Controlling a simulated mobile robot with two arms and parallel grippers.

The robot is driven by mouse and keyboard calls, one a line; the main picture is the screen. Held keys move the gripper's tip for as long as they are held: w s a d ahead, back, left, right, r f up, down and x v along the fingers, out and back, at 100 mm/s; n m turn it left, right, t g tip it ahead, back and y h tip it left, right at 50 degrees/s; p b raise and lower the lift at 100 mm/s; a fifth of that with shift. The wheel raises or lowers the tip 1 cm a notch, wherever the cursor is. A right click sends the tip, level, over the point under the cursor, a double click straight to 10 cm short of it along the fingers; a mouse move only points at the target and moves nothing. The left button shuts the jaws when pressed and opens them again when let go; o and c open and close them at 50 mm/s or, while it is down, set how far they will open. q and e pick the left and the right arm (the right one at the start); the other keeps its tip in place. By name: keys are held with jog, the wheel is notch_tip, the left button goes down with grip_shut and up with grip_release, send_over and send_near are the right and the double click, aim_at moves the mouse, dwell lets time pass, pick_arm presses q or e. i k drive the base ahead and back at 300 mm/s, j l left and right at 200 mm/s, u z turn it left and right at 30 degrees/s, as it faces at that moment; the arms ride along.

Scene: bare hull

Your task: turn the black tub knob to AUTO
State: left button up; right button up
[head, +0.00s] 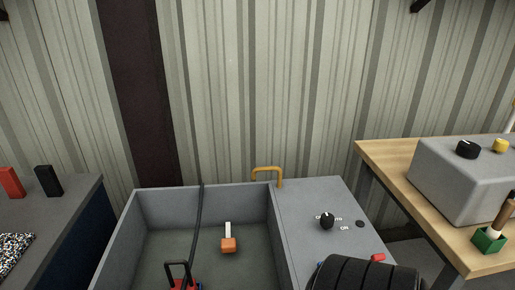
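The black tub knob (327,222) stands on the grey panel (300,245) to the right of the open tub (150,222). A white mark shows at its top, toward the far side. White lettering is around it: ON reads at its right, and partly covered letters are at its left and upper right. I cannot tell exactly which label the mark meets.
An orange block with a white stem (228,244) and a red item with a black handle (181,278) are in the tub. A wooden table (385,158) holds a grey box (465,180).

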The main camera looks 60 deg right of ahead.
aim_at(327, 220)
jog(key=z, duration=1.6)
